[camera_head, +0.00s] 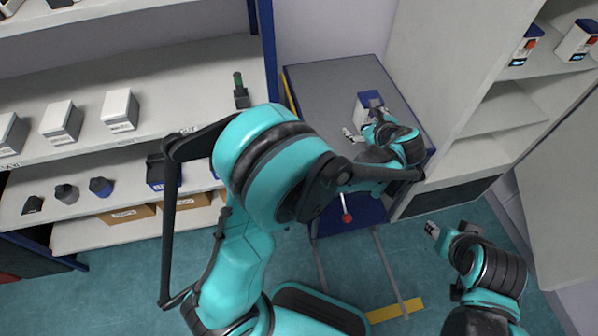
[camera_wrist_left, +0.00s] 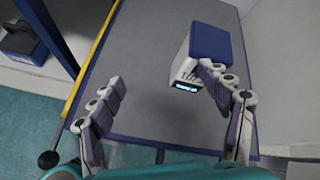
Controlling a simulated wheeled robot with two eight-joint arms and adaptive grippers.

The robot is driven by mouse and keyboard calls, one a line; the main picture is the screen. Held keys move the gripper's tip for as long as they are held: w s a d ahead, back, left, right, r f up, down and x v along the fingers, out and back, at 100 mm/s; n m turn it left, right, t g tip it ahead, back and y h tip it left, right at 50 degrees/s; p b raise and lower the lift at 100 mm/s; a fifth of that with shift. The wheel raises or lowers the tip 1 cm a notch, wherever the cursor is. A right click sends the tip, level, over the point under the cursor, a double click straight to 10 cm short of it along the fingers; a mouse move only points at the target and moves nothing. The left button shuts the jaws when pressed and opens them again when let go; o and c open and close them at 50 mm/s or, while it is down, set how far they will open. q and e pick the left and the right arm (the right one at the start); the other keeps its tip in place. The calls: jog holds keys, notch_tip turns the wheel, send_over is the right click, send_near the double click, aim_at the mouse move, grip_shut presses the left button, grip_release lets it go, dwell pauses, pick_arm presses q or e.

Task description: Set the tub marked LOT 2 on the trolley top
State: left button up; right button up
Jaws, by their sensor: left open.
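The trolley top (camera_head: 325,85) is a grey surface beside the white cabinet; it also fills the middle of the left wrist view (camera_wrist_left: 145,60). A white box with a blue face and a small lit display (camera_wrist_left: 210,45) sits on it, partly hidden by a finger; it also shows in the head view (camera_head: 368,104). My left gripper (camera_head: 363,121) is open over the trolley top, its right finger overlapping the box in the left wrist view (camera_wrist_left: 163,82). I cannot tell if they touch. I can read no LOT 2 marking. My right gripper (camera_head: 433,230) hangs low at right, jaws unclear.
Shelves at left hold white boxes (camera_head: 61,121), small dark jars (camera_head: 100,187) and brown bins (camera_head: 126,214). Similar boxes with displays (camera_head: 578,40) stand in the right cabinet. My left arm hides part of the shelves. Much of the trolley top is bare.

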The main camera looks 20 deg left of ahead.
pick_arm(q)
jog(key=s+a+r+n+g+h, duration=0.1)
jog(key=s+a+r+n+h, duration=0.15)
jog(key=s+a+n, duration=0.3)
jog(key=s+a+n+h, duration=0.2)
jog(key=s+n, duration=0.6)
jog(key=s, duration=0.2)
jog(key=s+a+n+h, duration=0.2)
jog(key=s+n, duration=0.7)
jog(key=s, duration=0.2)
jog(key=shift+s+r+g, duration=0.2)
jog(key=shift+r+g, duration=0.15)
jog(key=shift+g, duration=0.05)
jog(key=shift+n, duration=0.25)
